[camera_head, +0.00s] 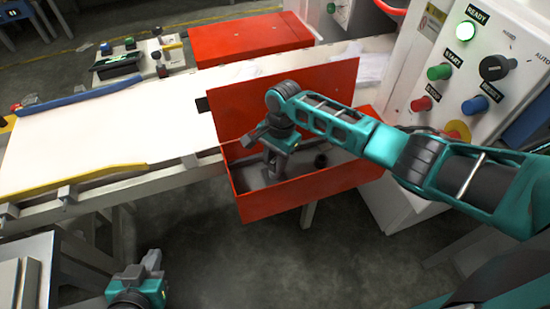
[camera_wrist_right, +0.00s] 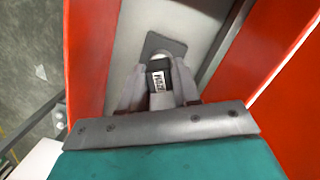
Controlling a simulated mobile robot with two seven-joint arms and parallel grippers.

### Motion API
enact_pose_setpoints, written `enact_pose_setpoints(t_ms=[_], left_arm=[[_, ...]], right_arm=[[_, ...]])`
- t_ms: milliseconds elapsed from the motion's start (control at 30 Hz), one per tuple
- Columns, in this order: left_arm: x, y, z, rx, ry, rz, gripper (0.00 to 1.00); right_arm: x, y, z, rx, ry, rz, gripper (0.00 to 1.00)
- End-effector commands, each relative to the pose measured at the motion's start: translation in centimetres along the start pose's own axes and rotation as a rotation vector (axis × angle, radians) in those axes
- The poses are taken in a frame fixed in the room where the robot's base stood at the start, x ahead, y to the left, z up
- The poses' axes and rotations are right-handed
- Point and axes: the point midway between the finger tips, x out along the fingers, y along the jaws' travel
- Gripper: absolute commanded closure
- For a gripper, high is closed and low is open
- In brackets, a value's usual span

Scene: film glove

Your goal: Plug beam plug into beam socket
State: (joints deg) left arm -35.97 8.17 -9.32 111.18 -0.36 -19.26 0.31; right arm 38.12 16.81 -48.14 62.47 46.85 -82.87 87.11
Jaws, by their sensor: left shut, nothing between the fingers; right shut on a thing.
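My right gripper (camera_head: 271,177) reaches down into the open red box (camera_head: 310,197). In the right wrist view my right gripper (camera_wrist_right: 159,88) is shut on the beam plug (camera_wrist_right: 157,66), a small dark block with a white printed label. Just beyond the plug is a dark grey plate (camera_wrist_right: 177,46) with a pale rounded spot, on the grey inside of the box; it looks like the beam socket. I cannot tell whether the plug touches it or sits in it. My left gripper (camera_head: 151,262) is shut and empty at the lower left, away from the box.
The box's raised red lid (camera_head: 235,107) stands behind my right arm. A control panel (camera_head: 465,75) with buttons stands at right. A white conveyor table (camera_head: 110,130) with blue and yellow rails lies left.

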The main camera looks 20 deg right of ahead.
Motion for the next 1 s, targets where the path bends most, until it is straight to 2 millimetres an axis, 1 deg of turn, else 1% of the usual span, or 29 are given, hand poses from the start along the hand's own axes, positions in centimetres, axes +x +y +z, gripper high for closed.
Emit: enact_pose_setpoints(t_ms=[33, 67, 300, 533, 633, 767, 1000], left_arm=[[0.0, 0.0, 0.0, 0.0, 0.0, 0.0, 1.0], [0.0, 0.0, 0.0, 0.0, 0.0, 0.0, 1.0], [0.0, 0.0, 0.0, 0.0, 0.001, 0.0, 1.0], [0.1, 0.0, -0.1, 0.001, 0.003, -0.001, 1.0], [0.0, -0.1, -0.4, 0.001, 0.005, -0.001, 1.0], [-0.3, -0.1, -0.9, 0.001, 0.006, -0.001, 1.0], [-1.0, -0.1, -1.9, 0.001, 0.006, -0.001, 1.0]], right_arm=[[0.1, 0.0, 0.0, 0.0, 0.0, 0.0, 0.66], [0.1, 0.0, 0.0, 0.0, 0.0, 0.0, 0.63], [0.1, 0.0, 0.0, 0.0, 0.0, 0.0, 0.4], [0.1, 0.0, 0.0, 0.0, 0.0, 0.0, 0.39], [-0.4, 0.0, 0.0, 0.0, 0.0, 0.0, 0.39], [-2.3, 0.0, 0.0, 0.0, 0.0, -0.002, 0.39], [-7.6, 0.0, 0.0, 0.0, 0.0, -0.003, 0.39]])
